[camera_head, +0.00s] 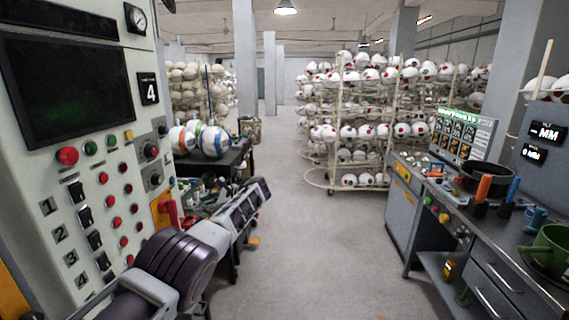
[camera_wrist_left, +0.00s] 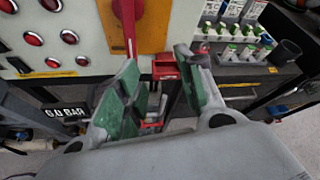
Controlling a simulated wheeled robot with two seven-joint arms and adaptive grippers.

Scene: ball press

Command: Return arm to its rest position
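My left arm comes in from the lower left of the head view, in front of the control panel (camera_head: 90,160). Its gripper (camera_head: 256,192) points away toward the dark workbench. In the left wrist view the left gripper (camera_wrist_left: 158,62) is open, its green-padded fingers apart and nothing held between them. A red lever (camera_head: 168,210) on an orange plate sits on the panel's right edge, left of the gripper. The lever (camera_wrist_left: 129,28) also shows in the wrist view, beyond the left finger; I see no grip on it. My right gripper is not in view.
A dark workbench (camera_head: 228,158) with painted balls stands behind the gripper. A grey counter (camera_head: 402,208) with a pot and tools is at the right. Racks of white balls (camera_head: 350,130) stand at the back. The middle floor (camera_head: 320,260) is clear.

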